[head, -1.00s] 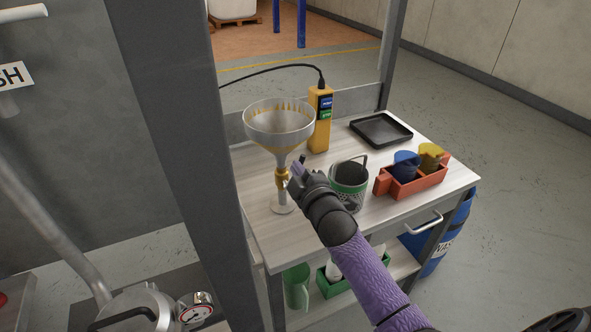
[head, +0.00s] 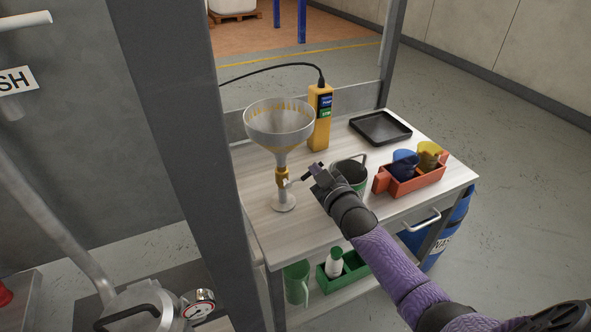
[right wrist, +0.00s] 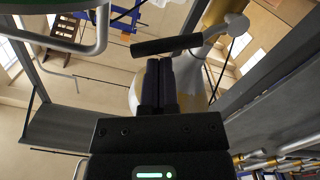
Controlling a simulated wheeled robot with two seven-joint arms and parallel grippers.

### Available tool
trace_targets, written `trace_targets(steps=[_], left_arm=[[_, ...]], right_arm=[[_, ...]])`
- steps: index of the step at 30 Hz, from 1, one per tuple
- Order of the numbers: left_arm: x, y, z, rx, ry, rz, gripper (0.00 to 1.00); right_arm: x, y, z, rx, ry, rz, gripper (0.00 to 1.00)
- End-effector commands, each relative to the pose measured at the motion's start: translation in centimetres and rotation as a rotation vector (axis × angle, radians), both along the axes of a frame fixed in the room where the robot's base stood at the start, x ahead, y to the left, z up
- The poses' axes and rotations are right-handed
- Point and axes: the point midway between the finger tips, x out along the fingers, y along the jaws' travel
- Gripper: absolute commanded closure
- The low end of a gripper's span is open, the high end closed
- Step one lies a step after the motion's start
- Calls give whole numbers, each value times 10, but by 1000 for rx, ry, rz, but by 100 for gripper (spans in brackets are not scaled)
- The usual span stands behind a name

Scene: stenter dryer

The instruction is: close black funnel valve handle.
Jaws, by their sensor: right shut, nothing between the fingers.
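The funnel (head: 279,124) stands upright on its metal stand on the cart, with a brass valve (head: 282,178) under its cone. The black valve handle (head: 312,172) sticks out to the right of the valve, roughly sideways. My right gripper (head: 318,172) is shut and empty, just beside the handle. In the right wrist view the shut fingertips (right wrist: 159,62) lie just below the black handle (right wrist: 166,45), which sits on a metal lever. I cannot tell whether they touch. My left gripper is not in view.
On the cart top (head: 250,165) are a yellow handheld device (head: 319,120), a black tray (head: 380,128), a dark green-banded cup (head: 350,174) partly behind my gripper, and a red caddy (head: 412,181). A grey post (head: 175,130) stands left of the cart.

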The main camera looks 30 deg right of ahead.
Motion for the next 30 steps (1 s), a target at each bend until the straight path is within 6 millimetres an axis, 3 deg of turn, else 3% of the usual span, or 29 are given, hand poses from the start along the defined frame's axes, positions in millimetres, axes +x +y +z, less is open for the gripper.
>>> trace_targets(steps=[14, 30], left_arm=[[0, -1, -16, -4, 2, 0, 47], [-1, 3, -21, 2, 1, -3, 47]], right_arm=[[-1, -15, -25, 356, -17, -2, 100], [-1, -18, -33, 362, -19, 0, 100]])
